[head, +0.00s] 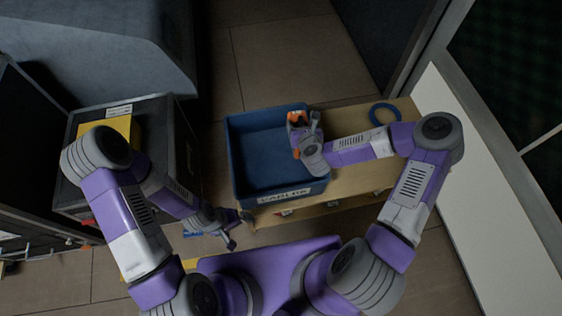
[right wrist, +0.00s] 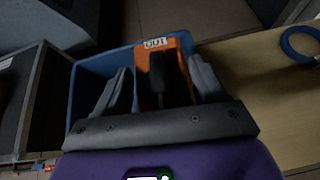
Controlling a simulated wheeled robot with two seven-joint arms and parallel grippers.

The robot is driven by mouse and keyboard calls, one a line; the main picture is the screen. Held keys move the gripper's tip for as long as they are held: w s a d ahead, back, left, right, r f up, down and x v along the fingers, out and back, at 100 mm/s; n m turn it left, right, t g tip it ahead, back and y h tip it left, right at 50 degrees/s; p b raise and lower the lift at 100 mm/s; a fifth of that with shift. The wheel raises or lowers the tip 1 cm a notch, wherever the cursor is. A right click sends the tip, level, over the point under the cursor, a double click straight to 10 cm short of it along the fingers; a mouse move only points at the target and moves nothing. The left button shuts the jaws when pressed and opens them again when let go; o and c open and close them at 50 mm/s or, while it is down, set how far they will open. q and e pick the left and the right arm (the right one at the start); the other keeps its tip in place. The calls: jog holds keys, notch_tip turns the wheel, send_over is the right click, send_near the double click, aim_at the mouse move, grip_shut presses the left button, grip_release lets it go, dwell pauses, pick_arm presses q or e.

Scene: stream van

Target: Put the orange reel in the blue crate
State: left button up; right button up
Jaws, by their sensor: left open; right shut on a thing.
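The orange reel (head: 293,119) is in my right gripper (head: 302,130). In the right wrist view the orange reel (right wrist: 181,45) shows an orange face, a white "OUT" label and a dark part between the fingers. The right gripper (right wrist: 158,90) is shut on it, over the right side of the blue crate. The blue crate (head: 250,196) stands open on a wooden bench with a white label on its near side. The reel and wrist hide its right edge, and I cannot tell how high the reel is. My left gripper (head: 229,230) is open and empty, left of the crate's near corner.
The wooden bench (head: 352,118) has bare top right of the crate. A blue ring (head: 385,113) lies at its far right. A dark case (head: 155,118) with a yellow item (head: 122,127) on it stands left. A pale wall panel (head: 490,180) bounds the right side.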

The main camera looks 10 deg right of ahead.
jog(key=f, duration=0.2)
jog(key=w+a+f+p, duration=0.1)
jog(key=f, duration=0.2)
jog(key=w+f, duration=0.1)
jog(key=f, duration=0.2)
jog(key=shift+w+a, duration=0.25)
jog(key=shift+a, duration=0.15)
notch_tip(320, 180, down, 10)
jog(key=b, duration=0.3)
jog(key=shift+f, duration=0.2)
jog(key=shift+f, duration=0.1)
jog(key=shift+f+b, duration=0.15)
jog(key=shift+b, duration=0.2)
jog(key=o, duration=1.8)
